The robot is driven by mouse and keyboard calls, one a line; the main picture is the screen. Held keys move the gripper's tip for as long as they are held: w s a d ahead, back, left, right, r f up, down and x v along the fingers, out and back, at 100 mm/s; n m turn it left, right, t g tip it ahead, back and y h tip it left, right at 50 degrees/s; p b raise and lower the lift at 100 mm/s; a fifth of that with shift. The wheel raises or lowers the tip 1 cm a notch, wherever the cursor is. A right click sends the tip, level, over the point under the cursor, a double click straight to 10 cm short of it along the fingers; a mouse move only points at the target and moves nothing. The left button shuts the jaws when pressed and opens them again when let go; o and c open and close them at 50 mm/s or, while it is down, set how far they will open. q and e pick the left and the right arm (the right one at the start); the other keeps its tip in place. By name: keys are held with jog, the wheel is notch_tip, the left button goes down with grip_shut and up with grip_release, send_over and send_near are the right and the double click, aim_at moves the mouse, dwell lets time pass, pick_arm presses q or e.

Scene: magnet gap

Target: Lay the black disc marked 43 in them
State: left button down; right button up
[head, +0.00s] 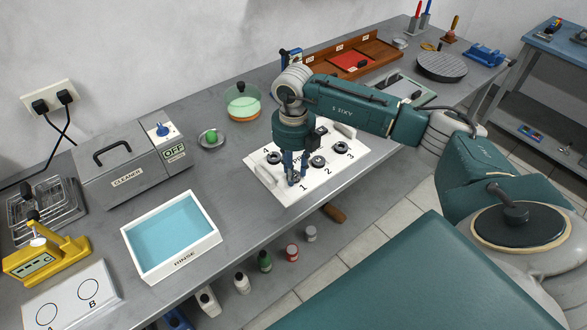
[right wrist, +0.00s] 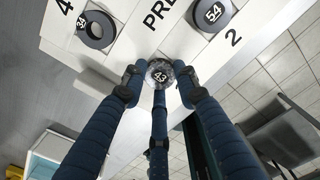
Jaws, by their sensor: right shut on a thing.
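The black disc marked 43 (right wrist: 159,74) sits between the fingers of my right gripper (right wrist: 160,84), which is shut on it. In the head view my right gripper (head: 293,180) points down at the near part of a white board (head: 272,184), beside the number 1. The fingers mostly hide the disc there, and I cannot tell whether it touches the board. A ring-shaped black disc marked 34 (right wrist: 95,30) lies near number 4, and one marked 54 (right wrist: 212,13) lies near number 2. Another dark disc (head: 340,147) lies near number 3. My left gripper is not in view.
Left of the board are a dish with a green ball (head: 211,138), the grey cleaner box (head: 127,178) reading OFF, and the white rinse tray (head: 147,267) with blue liquid. The bench's front edge is close to the board.

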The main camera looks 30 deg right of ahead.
jog(key=shift+f, duration=0.15)
dwell(0.8)
jog(key=o, duration=1.3)
jog(key=shift+c, duration=0.2)
jog(key=shift+c, duration=1.2)
jog(key=c, duration=0.3)
jog(key=shift+r+p, duration=1.4)
jog(key=shift+r, duration=0.95)
